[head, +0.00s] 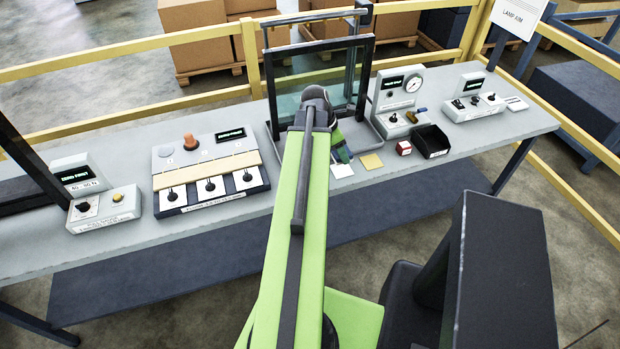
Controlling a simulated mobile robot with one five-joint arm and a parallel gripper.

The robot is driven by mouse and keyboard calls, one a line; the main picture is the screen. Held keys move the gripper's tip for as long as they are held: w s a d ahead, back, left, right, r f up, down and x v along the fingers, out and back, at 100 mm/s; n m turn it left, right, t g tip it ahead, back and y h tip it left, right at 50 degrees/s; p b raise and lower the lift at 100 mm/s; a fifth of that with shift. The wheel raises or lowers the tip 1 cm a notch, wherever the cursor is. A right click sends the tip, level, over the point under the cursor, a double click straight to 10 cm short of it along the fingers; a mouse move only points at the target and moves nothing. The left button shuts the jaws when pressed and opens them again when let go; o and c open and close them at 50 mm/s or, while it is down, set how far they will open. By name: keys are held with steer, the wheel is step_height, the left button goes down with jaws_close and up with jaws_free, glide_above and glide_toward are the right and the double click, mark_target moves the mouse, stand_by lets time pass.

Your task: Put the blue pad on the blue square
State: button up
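My green arm reaches over the bench (240,232) from below. My gripper (344,156) is small and partly hidden behind my arm's dark joint, just in front of a framed clear panel (352,90). I cannot tell whether its fingers are open or shut, or whether they hold anything. A white square (342,171) lies on the bench just below the gripper. A yellow square (371,161) lies to its right. I cannot make out a blue pad or a blue square; my arm and gripper hide part of this area.
A red-and-white block (404,148) and a black bin (431,141) stand right of the squares. A gauge box (398,100) stands behind them, with a switch box (472,97) farther right. A panel with several switches (210,172) stands left of my arm. Yellow rails (130,47) run behind.

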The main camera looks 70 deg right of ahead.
steer(key=shift+s+d+r, duration=0.1)
steer(key=shift+s+d, duration=0.1)
steer(key=shift+s, duration=0.4)
steer(key=w+a+f+b, duration=0.1)
steer(key=w+f+b, duration=0.1)
steer(key=w, duration=0.1)
steer(key=w+a+f+b, duration=0.1)
steer(key=w+f+b, duration=0.1)
steer(key=w, duration=0.2)
steer(key=w+a+f+b, duration=0.1)
steer(key=w+f+b, duration=0.2)
steer(key=shift+w, duration=0.2)
steer(key=shift+w+a+f, duration=0.1)
steer(key=shift+w+a, duration=0.1)
steer(key=shift+w, duration=0.2)
step_height(320, 180, down, 4)
steer(key=b, duration=0.4)
steer(key=shift+f, duration=0.15)
steer(key=shift+r, duration=0.2)
steer(key=shift+f, duration=0.1)
steer(key=o, duration=1.4)
